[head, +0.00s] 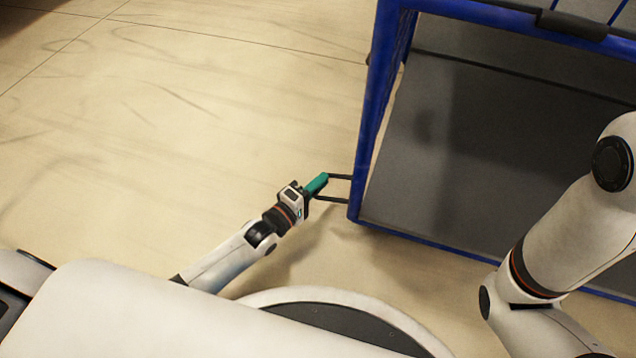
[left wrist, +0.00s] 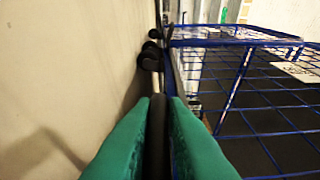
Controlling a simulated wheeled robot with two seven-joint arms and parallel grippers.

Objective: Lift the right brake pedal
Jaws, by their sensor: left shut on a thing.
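The brake pedal (head: 340,177) is a black bar frame sticking out from the lower corner of a blue cart, close to the floor. My left gripper (head: 318,184) has green fingers and is shut on the outer bar of the pedal. In the left wrist view, the dark bar (left wrist: 157,135) runs between the two green fingers (left wrist: 158,110), which hide part of it. My right arm shows at the right of the head view, but its gripper is out of the picture.
The blue-framed cart (head: 369,120) has a grey deck (head: 470,150) and mesh sides (left wrist: 262,125). Dark rounded parts (left wrist: 150,55) lie farther along the cart's side. The pale floor (head: 180,130) left of the cart is clear.

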